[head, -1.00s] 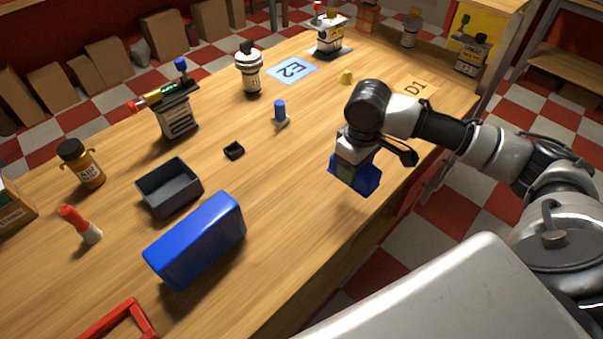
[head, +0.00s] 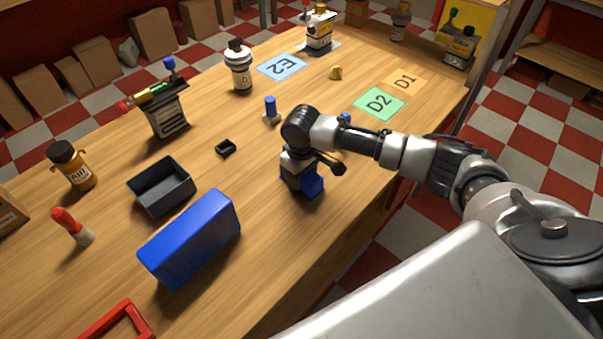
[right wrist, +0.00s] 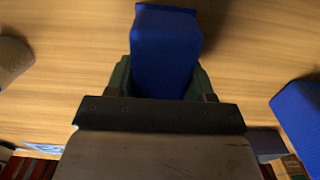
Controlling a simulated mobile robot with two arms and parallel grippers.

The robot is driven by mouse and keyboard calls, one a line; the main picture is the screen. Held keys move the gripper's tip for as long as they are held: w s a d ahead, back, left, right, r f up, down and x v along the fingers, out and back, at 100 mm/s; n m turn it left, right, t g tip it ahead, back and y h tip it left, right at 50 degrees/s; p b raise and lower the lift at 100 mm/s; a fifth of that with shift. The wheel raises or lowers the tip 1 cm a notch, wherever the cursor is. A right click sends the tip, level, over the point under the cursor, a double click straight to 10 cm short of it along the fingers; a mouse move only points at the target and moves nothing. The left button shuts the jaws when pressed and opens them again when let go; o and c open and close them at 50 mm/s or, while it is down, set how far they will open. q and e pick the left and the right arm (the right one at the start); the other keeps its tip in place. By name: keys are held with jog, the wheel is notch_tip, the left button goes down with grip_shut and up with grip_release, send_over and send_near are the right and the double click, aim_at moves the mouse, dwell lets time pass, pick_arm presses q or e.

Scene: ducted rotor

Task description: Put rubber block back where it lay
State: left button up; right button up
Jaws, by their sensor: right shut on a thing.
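My right gripper (head: 302,186) is over the front middle part of the wooden table, right of the large blue box. It is shut on a blue block, which I take to be the rubber block (head: 313,187). In the right wrist view the block (right wrist: 165,45) sits between the two dark green fingers (right wrist: 165,78) and sticks out past them. The gripper hides part of the block in the head view. I cannot tell whether its underside touches the table. My left gripper is not in view.
The large blue box (head: 190,240) and a grey open bin (head: 160,188) stand to the left. Cards D2 (head: 379,103), D1 (head: 405,80) and E2 (head: 282,66) lie farther back. Bare wood surrounds the gripper.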

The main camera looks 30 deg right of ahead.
jog(key=o, duration=1)
jog(key=shift+f, duration=0.1)
jog(key=shift+c, duration=0.2)
notch_tip(320, 180, up, 12)
